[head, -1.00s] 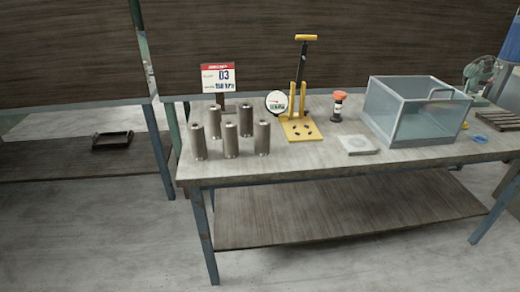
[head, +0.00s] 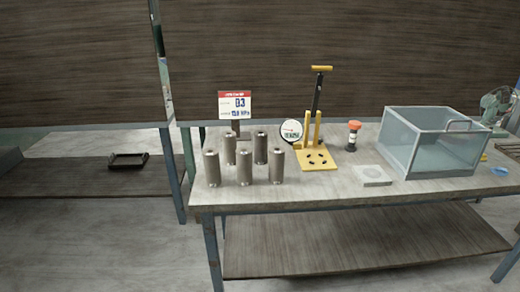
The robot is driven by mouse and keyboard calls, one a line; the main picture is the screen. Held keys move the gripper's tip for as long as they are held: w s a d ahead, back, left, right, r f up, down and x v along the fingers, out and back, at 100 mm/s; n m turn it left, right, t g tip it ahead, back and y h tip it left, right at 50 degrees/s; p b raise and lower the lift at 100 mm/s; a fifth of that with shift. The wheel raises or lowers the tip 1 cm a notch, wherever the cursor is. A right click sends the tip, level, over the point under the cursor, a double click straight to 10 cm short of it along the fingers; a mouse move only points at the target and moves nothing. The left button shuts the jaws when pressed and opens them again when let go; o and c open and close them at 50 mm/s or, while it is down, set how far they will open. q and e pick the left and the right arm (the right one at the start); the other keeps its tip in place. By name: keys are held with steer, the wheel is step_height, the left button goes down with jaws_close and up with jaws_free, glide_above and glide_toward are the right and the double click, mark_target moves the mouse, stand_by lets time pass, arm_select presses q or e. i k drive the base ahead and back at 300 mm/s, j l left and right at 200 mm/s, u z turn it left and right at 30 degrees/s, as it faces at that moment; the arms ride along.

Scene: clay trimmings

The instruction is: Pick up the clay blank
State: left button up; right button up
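I cannot tell for sure which thing is the clay blank. Several upright grey-brown cylinders (head: 244,168) stand in two rows at the left end of the workbench (head: 330,191). A flat pale grey square block (head: 370,175) with a round mark on top lies near the bench's front edge, left of the clear tank. Neither of my grippers is in the head view, and nothing is seen held.
A yellow hand-pump stand (head: 317,157) with a round gauge (head: 291,132) is mid-bench. An orange-topped black bottle (head: 354,136), a clear open tank (head: 430,145) and a sign (head: 235,104) stand around it. A black tray (head: 128,161) lies at left. Front bench edge is mostly clear.

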mark_target(260, 136)
steer(key=i+l, duration=0.2)
steer(key=l, duration=0.15)
steer(key=i+l, duration=0.2)
steer(key=l, duration=0.2)
steer(key=i+l+u, duration=0.1)
steer(key=l, duration=0.25)
steer(key=i+l, duration=0.25)
steer(key=l, duration=0.15)
